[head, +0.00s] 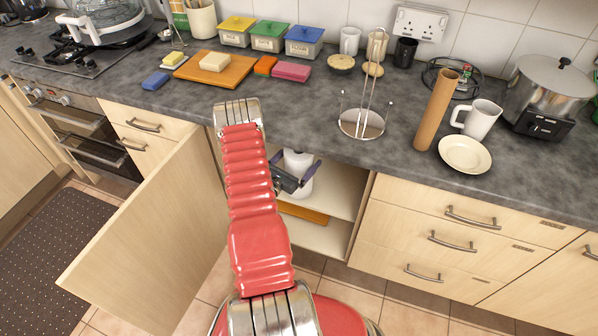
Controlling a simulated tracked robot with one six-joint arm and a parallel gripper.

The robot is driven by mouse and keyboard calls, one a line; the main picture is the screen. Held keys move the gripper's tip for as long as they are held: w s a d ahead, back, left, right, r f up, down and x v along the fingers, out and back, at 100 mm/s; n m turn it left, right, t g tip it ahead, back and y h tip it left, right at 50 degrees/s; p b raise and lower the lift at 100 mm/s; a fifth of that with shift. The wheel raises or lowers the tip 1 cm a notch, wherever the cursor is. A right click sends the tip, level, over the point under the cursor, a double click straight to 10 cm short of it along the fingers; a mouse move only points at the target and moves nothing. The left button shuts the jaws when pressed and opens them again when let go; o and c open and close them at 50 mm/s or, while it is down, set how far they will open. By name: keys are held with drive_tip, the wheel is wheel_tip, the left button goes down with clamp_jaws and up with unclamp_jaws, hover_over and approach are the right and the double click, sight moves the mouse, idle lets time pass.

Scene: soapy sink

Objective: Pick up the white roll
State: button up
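The white roll (298,162) is inside the open cupboard under the counter, partly hidden behind my gripper. My gripper (296,165) reaches into the cupboard at the end of my red arm. Its dark fingers are spread apart, one to the left of the roll and one to the right. I cannot tell whether they touch the roll. The lower part of the roll is hard to make out.
The cupboard door (150,235) stands open at the left. A lower shelf holds an orange board (303,213). The counter edge lies above the opening, and drawers (450,235) are to the right. A cardboard tube (436,110) and a metal holder (362,122) stand on the counter.

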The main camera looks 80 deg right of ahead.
drive_tip(key=shift+c, duration=0.5)
drive_tip(key=c, duration=1.3)
drive_tip(key=shift+r, duration=0.2)
drive_tip(key=r, duration=0.3)
drive_tip(key=shift+w+a+r, duration=0.1)
drive_tip(key=shift+a+r, duration=0.05)
drive_tip(key=shift+a, duration=0.1)
drive_tip(key=v, duration=1.7)
drive_tip(key=shift+a, duration=0.2)
drive_tip(key=shift+w, duration=0.1)
